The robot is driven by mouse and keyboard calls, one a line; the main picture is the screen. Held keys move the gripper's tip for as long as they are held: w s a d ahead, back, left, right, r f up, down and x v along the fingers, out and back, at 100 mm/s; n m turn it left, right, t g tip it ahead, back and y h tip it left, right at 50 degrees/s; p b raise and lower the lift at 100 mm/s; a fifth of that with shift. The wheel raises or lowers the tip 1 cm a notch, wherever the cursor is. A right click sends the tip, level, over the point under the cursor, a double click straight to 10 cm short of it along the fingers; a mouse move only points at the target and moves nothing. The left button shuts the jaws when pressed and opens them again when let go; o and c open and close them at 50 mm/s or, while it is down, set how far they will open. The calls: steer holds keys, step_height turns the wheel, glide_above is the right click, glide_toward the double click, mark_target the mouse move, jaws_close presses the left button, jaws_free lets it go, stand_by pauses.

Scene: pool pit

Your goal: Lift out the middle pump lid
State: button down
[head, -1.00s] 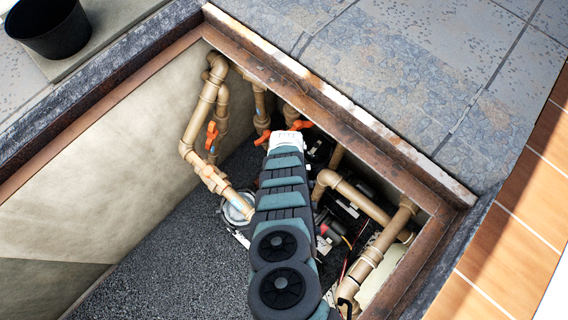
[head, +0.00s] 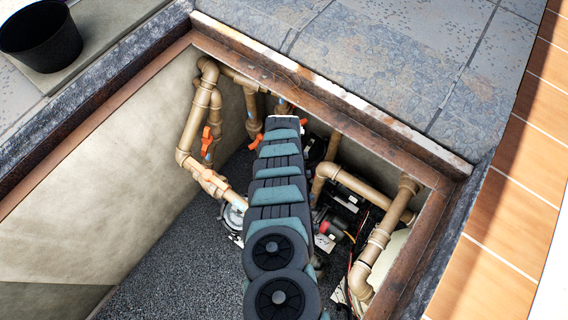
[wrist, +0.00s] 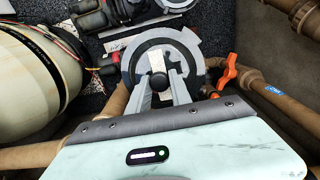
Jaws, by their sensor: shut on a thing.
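The middle pump lid (wrist: 185,55) is a round grey ring with lugs around a darker centre, seen from above in the wrist view. My gripper (wrist: 158,84) is shut on the small grip at its centre, with one grey finger on each side. Whether the lid sits on its pump or is raised off it, I cannot tell. In the head view my arm hides both the gripper and this lid.
Tan pipes (head: 196,120) with orange valve handles (head: 207,142) line the pit's far corner. In the wrist view a cream tank (wrist: 30,75) stands left and an orange valve (wrist: 226,76) close right of the lid. Open gravel floor (head: 180,265) lies left.

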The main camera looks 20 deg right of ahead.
steer(key=s+a+r+p, duration=0.1)
steer(key=a+r+p, duration=0.1)
steer(key=r+p, duration=1.2)
steer(key=s+a+r+p, duration=0.1)
steer(key=a+r+p, duration=0.1)
steer(key=r+p, duration=1.3)
steer(key=shift+s+r, duration=0.15)
steer(key=shift+r, duration=5.15)
